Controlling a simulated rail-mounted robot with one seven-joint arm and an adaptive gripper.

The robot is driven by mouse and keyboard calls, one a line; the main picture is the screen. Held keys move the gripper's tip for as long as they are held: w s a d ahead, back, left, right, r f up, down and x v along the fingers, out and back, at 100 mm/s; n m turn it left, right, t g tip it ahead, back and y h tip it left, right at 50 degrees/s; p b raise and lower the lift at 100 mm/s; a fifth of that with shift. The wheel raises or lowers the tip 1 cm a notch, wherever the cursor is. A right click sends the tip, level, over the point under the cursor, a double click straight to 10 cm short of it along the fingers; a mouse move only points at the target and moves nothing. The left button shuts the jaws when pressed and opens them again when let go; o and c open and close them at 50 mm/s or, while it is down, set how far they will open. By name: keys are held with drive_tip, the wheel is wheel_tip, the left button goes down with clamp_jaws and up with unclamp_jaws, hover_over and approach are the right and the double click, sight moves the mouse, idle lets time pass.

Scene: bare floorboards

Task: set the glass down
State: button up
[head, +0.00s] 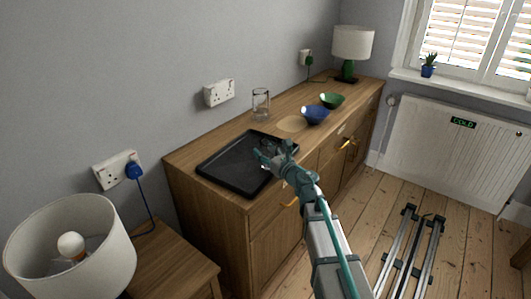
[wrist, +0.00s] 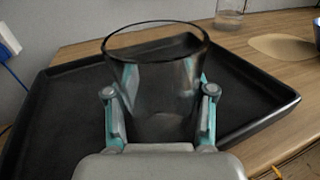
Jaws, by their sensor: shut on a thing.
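A clear glass (wrist: 157,85) stands upright between the fingers of my gripper (wrist: 160,112) in the wrist view, over the black tray (wrist: 50,118). My gripper is shut on this glass. In the head view my gripper (head: 270,157) is at the tray (head: 225,165), which lies on the near end of the wooden sideboard. The held glass is hard to make out there. The fingers and my gripper's body hide the glass's base in the wrist view, so I cannot tell whether it touches the tray.
Another clear glass (head: 261,103) stands on the sideboard (head: 178,160) behind the tray. A pale round mat (head: 292,124), a blue bowl (head: 315,115), a green bowl (head: 332,101) and a lamp (head: 352,45) are farther along. The tray has bare room at its left.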

drive_tip(key=shift+f, duration=0.15)
drive_tip(key=o, duration=1.4)
drive_tip(key=shift+o, duration=0.2)
